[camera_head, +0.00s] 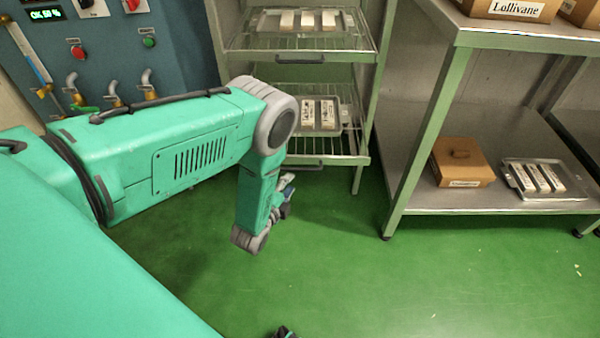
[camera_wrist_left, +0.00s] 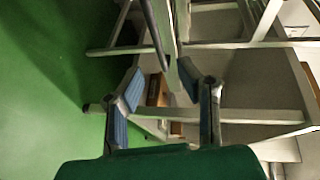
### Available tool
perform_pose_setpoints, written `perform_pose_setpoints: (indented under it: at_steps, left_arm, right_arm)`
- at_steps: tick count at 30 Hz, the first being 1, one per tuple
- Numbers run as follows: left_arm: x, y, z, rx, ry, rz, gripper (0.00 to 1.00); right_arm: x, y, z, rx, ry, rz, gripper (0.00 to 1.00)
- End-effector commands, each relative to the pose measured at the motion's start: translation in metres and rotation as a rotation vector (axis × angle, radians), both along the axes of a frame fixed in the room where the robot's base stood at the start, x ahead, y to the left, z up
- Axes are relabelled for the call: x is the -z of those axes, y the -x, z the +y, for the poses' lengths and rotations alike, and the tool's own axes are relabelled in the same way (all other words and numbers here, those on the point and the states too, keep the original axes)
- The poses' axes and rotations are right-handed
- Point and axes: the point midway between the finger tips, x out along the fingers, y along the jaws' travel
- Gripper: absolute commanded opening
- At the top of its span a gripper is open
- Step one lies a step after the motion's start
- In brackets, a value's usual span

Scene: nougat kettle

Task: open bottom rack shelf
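The metal rack (camera_head: 370,90) stands at the back centre with wire shelves. The bottom rack shelf in view (camera_head: 340,145) carries a tray of wrapped bars and has a dark front handle (camera_head: 305,166). My left gripper (camera_head: 287,196) hangs just below and in front of that handle, partly hidden by my forearm. In the left wrist view my left gripper (camera_wrist_left: 160,82) is open, with blue pads apart. A dark handle bar (camera_wrist_left: 156,38) lies just beyond the fingertips, roughly in line with the gap; no contact is clear. A dark tip at the head view's bottom edge may be my right gripper (camera_head: 284,332).
An upper rack shelf with a dark handle (camera_head: 300,60) holds more bars. A steel table (camera_head: 420,190) to the right carries a brown box (camera_head: 462,160) and a tray of bars (camera_head: 515,182) below. A control panel (camera_head: 110,50) is at left. Green floor in front is clear.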

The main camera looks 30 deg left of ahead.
Motion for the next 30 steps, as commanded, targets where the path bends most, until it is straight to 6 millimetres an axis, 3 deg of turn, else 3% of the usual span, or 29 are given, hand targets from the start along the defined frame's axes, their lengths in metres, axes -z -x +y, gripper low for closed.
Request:
perform_pose_setpoints:
  at_steps: [6,12,25,26,28,30]
  left_arm:
    - [0.014,-0.045,0.011,-0.003,0.007,-0.004,0.31]
    - [0.017,-0.072,0.013,-0.001,0.003,-0.001,0.31]
    - [0.017,-0.082,0.015,0.0,0.003,0.001,0.31]
    - [0.017,-0.082,0.015,-0.001,0.004,0.0,0.24]
    - [0.017,-0.082,0.015,-0.001,0.004,0.0,0.0]
    - [0.018,-0.082,0.016,-0.002,0.004,0.001,0.0]
  right_arm:
    - [0.021,0.0,0.0,-0.001,0.0,0.001,0.79]
    - [0.031,0.0,0.001,-0.001,-0.001,0.001,0.79]
    - [0.033,0.0,0.0,-0.001,0.0,0.001,0.79]
    - [0.033,0.0,0.0,-0.001,0.0,0.001,0.79]
    - [0.033,0.0,0.001,-0.001,0.0,0.001,0.79]
    - [0.033,0.0,0.001,-0.001,-0.001,0.0,0.79]
